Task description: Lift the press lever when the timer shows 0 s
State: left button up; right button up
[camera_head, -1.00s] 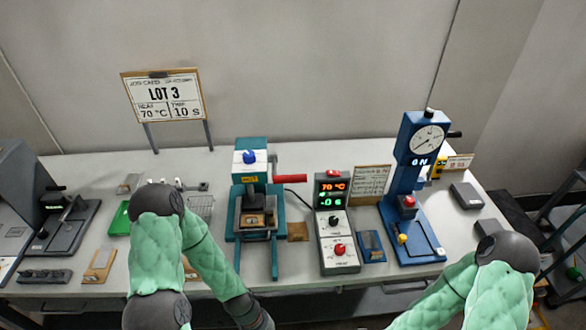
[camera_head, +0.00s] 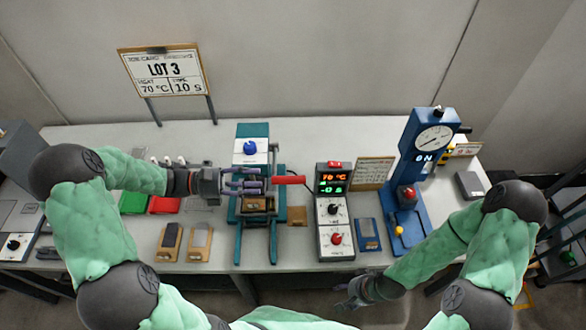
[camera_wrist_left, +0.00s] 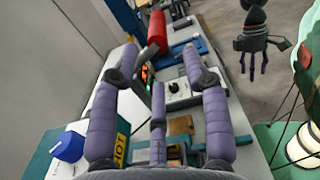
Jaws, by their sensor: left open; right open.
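The teal press (camera_head: 252,131) stands at mid-table with a blue knob (camera_head: 250,147) on top. Its lever has a red handle (camera_head: 290,180) sticking out to the right; the handle also shows at the top of the left wrist view (camera_wrist_left: 157,32). The timer display (camera_head: 332,188) on the grey control box seems to read 0 s in green with a mark before it, under a red 70 °C. My left gripper (camera_head: 258,182) is open in front of the press, just left of the handle and not around it. My right gripper (camera_head: 352,292) is open and empty at the table's front edge.
A blue gauge stand (camera_head: 418,140) is right of the control box (camera_head: 334,240). A LOT 3 card (camera_head: 165,85) stands behind, showing 70 °C and 10 s. Red (camera_head: 164,205) and green (camera_head: 133,202) trays lie left of the press under my left arm.

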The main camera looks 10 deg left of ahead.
aim_at(291, 180)
pick_arm(q)
jog(key=x, duration=1)
jog(key=shift+w+d+r, duration=0.1)
jog(key=shift+d+r, duration=0.1)
jog(key=shift+d, duration=0.1)
grip_shut()
